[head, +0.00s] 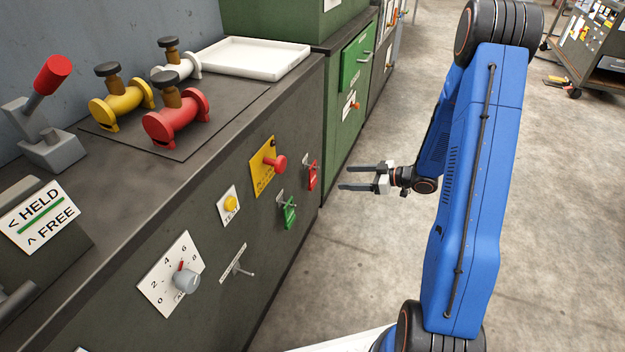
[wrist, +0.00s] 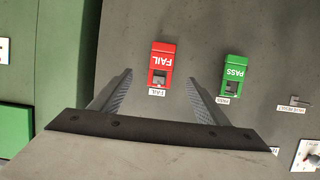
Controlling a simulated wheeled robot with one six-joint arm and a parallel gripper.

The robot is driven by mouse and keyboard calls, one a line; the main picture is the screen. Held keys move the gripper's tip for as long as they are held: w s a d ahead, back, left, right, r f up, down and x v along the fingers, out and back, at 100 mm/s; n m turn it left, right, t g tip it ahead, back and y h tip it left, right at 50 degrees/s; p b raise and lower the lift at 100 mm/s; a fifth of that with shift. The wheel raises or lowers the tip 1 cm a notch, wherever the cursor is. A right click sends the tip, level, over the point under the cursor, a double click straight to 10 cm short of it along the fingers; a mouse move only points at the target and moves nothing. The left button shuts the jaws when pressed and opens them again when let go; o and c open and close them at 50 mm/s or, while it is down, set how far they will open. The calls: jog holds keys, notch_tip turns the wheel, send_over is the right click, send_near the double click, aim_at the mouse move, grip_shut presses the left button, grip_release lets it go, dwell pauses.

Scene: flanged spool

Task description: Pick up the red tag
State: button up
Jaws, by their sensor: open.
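The red tag (head: 313,175) hangs on the front panel of the dark green bench, to the right of the yellow plate. In the wrist view the red tag (wrist: 161,62) reads FAIL and lies ahead of my gripper, between the lines of its two fingers. A small label is below it. My gripper (head: 347,178) is open and empty, with its fingers pointing left towards the panel, apart from the tag. Both fingers also show in the wrist view (wrist: 162,92).
A green PASS tag (head: 289,213) hangs close by the red one. A red knob (head: 276,163) sticks out from the yellow plate (head: 262,176). A dial (head: 186,280) and yellow button (head: 231,203) are further left. Red, yellow and white spools and a white tray (head: 250,59) are on the bench top.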

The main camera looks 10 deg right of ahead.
send_near(314, 178)
jog(key=w+a, duration=0.1)
jog(key=a, duration=0.1)
jog(key=shift+f+x, duration=0.2)
jog(key=shift+x, duration=2.6)
jog(key=shift+d, duration=0.1)
jog(key=c, duration=1.1)
